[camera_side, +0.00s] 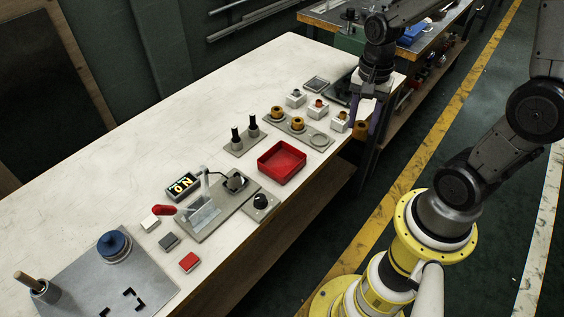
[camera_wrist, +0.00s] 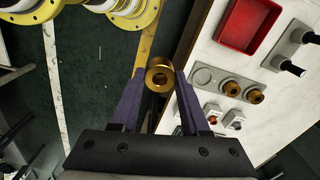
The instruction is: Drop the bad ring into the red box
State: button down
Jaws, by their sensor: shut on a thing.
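My gripper (camera_side: 364,113) is shut on a brass-coloured ring (camera_side: 360,130), held off the table's right edge. In the wrist view the ring (camera_wrist: 159,76) sits between the purple fingertips (camera_wrist: 159,80), with dark floor behind it. The red box (camera_side: 282,163) is an open square tray on the table, left of and nearer than the gripper; it also shows at the top of the wrist view (camera_wrist: 247,26). No ring shows inside it. A grey plate (camera_side: 308,131) holds two similar rings (camera_side: 277,112) (camera_side: 297,123) and one empty round seat (camera_side: 319,139).
Small white blocks (camera_side: 318,107) with fittings stand behind the plate. Two black posts (camera_side: 252,122) rise left of the red box. A black knob (camera_side: 260,201), an ON sign (camera_side: 183,186) and a lever station (camera_side: 205,214) stand nearer the camera. The table's far left is clear.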

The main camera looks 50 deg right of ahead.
jog(key=w+a+f, duration=0.1)
jog(key=w+a, duration=0.2)
jog(key=w, duration=0.4)
jog(key=w+a+f, duration=0.1)
jog(key=w+a, duration=0.1)
jog(key=w, duration=0.6)
jog(key=shift+n, duration=0.3)
jog(key=shift+w+a+f, duration=0.1)
jog(key=shift+a+f, duration=0.5)
jog(key=shift+f, duration=0.85)
jog(key=shift+w+a+f, duration=0.1)
jog(key=shift+a+f, duration=0.45)
jog(key=shift+f, duration=0.95)
jog(key=shift+a+f, duration=0.6)
jog(key=shift+f, duration=0.85)
jog(key=shift+c, duration=1.6)
grip_release()
